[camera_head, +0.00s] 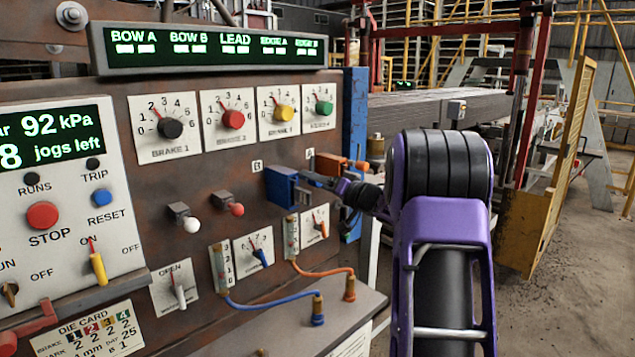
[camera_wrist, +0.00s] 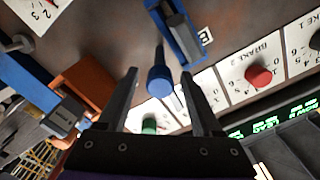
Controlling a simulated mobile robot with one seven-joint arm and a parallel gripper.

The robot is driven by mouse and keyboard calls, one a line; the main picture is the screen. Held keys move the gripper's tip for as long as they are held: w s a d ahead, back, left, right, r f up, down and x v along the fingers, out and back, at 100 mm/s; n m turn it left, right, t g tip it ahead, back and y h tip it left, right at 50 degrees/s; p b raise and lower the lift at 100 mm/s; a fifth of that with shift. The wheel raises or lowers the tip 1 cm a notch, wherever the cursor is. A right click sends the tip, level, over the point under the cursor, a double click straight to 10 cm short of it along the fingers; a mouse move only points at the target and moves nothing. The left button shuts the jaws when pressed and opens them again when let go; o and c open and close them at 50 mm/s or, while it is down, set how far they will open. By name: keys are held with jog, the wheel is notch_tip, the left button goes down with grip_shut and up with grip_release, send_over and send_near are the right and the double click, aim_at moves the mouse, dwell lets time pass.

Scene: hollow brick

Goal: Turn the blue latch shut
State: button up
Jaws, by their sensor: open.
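My gripper (camera_wrist: 159,75) is open, with one finger on each side of the knob. I cannot tell whether either finger touches it. In the head view my gripper (camera_head: 328,186) is just right of the latch, and the arm partly hides the lever and fingertips.
An orange latch (camera_head: 336,166) is close behind my gripper, and also shows left of it in the wrist view (camera_wrist: 88,88). A blue post (camera_head: 355,115) stands at the panel's right edge. Brake dials (camera_head: 233,119) are above. Blue (camera_head: 317,312) and orange (camera_head: 349,290) hoses lie below.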

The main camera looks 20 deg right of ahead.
jog(key=shift+c, duration=0.4)
grip_shut()
jog(key=shift+n, duration=0.4)
jog(key=n+b, duration=0.1)
jog(key=n, duration=0.2)
jog(key=shift+f+n, duration=0.1)
jog(key=shift+n, duration=0.3)
jog(key=n+b, duration=0.2)
jog(key=n, duration=0.2)
jog(key=shift+a+f+n, duration=0.1)
jog(key=shift+n, duration=0.2)
jog(key=n+b, duration=0.3)
jog(key=n, duration=0.2)
jog(key=shift+s+b, duration=0.1)
jog(key=shift+b, duration=0.2)
jog(key=shift+n+b, duration=1.3)
jog(key=shift+n, duration=1.1)
